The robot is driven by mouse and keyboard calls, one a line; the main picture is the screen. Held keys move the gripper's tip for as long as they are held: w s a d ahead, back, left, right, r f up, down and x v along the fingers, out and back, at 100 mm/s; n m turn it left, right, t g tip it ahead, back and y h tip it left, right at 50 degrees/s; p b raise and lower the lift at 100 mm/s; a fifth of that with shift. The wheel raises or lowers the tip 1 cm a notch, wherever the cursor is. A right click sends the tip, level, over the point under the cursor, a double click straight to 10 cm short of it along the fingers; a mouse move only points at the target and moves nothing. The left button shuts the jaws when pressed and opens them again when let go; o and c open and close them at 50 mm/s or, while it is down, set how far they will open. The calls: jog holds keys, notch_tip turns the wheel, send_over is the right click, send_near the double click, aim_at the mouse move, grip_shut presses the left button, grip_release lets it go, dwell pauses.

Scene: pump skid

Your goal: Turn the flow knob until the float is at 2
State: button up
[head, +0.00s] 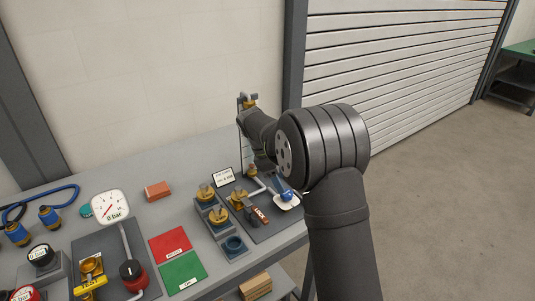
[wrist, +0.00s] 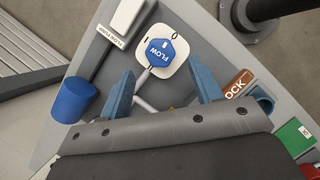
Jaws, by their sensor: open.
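The blue flow knob (wrist: 160,52), marked FLOW, sits on a white dial plate (wrist: 178,38) in the wrist view. My gripper (wrist: 164,80) is open and empty, its two blue fingers apart, with the knob just beyond and between their tips. I cannot tell how far above the knob the tips are. In the head view the knob (head: 286,195) shows below my arm at the right of the grey panel. The flow meter's upper frame and brass top (head: 249,103) show behind my arm. Its float and scale are hidden, so I cannot read the float.
A brown LOCK tag (wrist: 237,88) lies close to the right finger, and a blue cylinder (wrist: 73,100) stands left. In the head view, brass valves (head: 216,213), a gauge (head: 110,207) and red (head: 170,244) and green (head: 183,272) cards are left of the knob.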

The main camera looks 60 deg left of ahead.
aim_at(287, 196)
jog(key=v, duration=1.2)
jog(key=x, duration=1.7)
jog(key=shift+w+f, duration=0.1)
